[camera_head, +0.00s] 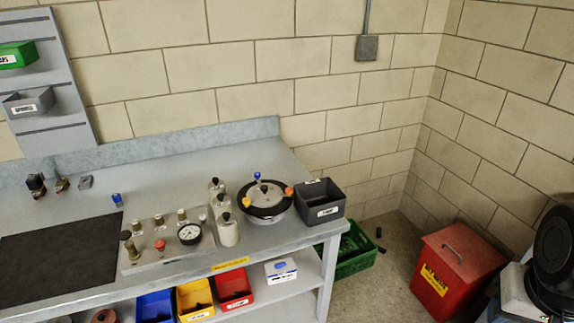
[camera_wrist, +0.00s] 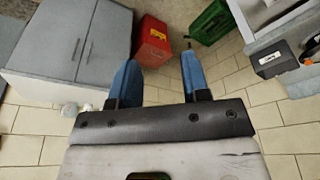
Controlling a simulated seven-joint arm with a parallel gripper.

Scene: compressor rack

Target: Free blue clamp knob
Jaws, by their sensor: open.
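The head view does not show my gripper. The blue knob cannot be made out in the wrist view.
A gauge panel (camera_head: 166,245) and a black mat (camera_head: 60,262) lie further left. A red bin (camera_head: 457,268) and green crate (camera_head: 352,252) are on the floor.

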